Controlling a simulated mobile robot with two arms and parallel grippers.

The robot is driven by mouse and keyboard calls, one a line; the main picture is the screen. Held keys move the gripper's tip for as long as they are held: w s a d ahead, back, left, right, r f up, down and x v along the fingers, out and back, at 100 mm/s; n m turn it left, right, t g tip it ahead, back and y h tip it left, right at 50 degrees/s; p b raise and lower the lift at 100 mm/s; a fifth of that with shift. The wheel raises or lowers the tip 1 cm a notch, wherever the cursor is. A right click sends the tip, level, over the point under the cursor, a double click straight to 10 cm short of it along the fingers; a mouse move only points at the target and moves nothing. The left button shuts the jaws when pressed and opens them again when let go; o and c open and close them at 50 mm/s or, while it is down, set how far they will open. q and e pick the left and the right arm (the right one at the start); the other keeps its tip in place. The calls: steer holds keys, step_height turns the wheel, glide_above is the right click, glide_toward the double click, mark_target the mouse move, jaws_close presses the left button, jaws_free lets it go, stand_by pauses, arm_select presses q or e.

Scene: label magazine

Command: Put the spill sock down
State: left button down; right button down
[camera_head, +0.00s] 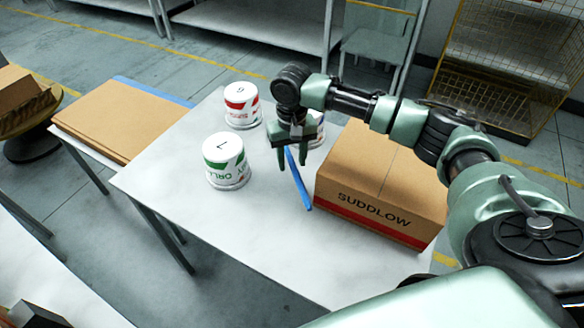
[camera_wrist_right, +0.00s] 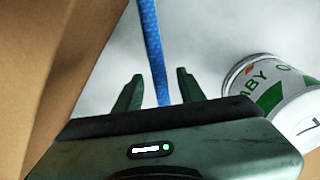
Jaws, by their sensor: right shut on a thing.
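The spill sock is a narrow blue strip (camera_head: 299,183) that slants beside the large cardboard box in the head view. It also shows in the right wrist view (camera_wrist_right: 152,45), running up from between the fingers. My right gripper (camera_head: 294,172) is above the pale table (camera_head: 235,220) and shut on the sock. Its two fingers also show in the wrist view (camera_wrist_right: 157,92), one on each side of the strip. I cannot tell whether the sock's lower end touches the tabletop. My left gripper is not in view.
A SUDDLOW cardboard box (camera_head: 370,215) stands close right of the gripper. A green-labelled tub (camera_head: 226,162) and a red-labelled tub (camera_head: 242,105) stand to the left. Another tub (camera_head: 317,128) is partly hidden behind the gripper. The table's front part is clear.

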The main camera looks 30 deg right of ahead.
steer(key=shift+f, duration=1.75)
steer(key=c, duration=0.9)
jaws_free()
steer(key=shift+f, duration=0.1)
steer(key=shift+o, duration=0.2)
